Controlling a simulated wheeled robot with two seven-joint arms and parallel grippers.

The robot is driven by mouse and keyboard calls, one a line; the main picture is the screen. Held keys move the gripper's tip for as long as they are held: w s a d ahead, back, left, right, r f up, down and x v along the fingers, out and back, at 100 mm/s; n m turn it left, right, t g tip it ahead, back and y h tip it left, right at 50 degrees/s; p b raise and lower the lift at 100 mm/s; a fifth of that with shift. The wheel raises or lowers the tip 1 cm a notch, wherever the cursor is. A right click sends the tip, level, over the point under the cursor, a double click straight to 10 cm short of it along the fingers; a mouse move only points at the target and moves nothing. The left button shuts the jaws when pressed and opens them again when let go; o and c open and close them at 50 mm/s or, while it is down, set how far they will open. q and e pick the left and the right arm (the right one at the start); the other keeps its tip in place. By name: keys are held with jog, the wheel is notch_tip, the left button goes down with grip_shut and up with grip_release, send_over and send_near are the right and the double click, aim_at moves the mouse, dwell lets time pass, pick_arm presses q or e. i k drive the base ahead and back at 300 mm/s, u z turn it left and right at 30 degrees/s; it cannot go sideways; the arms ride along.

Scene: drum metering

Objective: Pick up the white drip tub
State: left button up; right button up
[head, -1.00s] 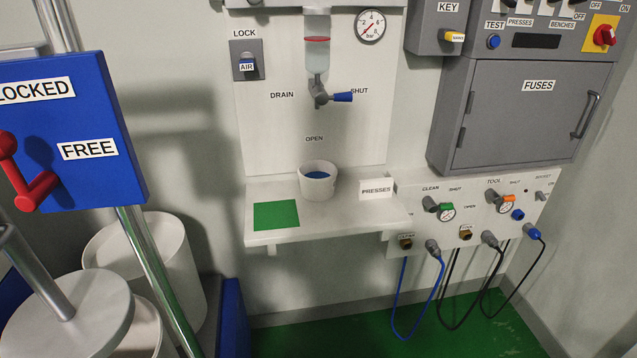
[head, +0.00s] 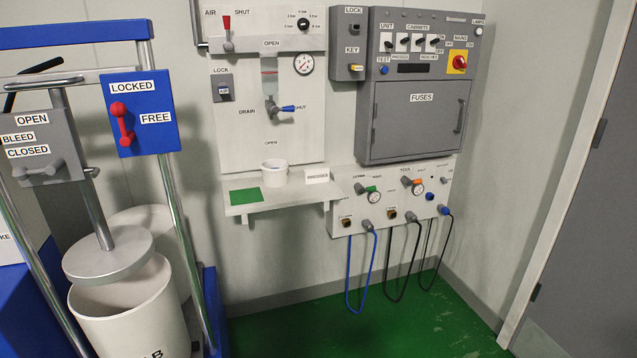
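The white drip tub (head: 274,173) stands upright on the white wall shelf (head: 282,195), below the drain valve with the blue handle (head: 287,109). It is to the right of a green square (head: 246,195) and to the left of the small PRESSES sign (head: 317,177). Its inside is barely visible from here. Neither of my grippers shows in the head view.
At the left stand a blue frame with chrome posts, a LOCKED/FREE box (head: 141,112) with a red lever, and a white drum (head: 135,310) under a round plate (head: 108,255). Hoses (head: 361,275) hang below the valve panel. Green floor (head: 400,320) is clear in front; a door (head: 590,230) is at right.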

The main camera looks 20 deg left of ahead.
aim_at(275, 171)
jog(key=z, duration=0.1)
jog(key=i, duration=1.35)
jog(key=u, duration=1.15)
jog(key=i, duration=0.9)
jog(key=u, duration=1.05)
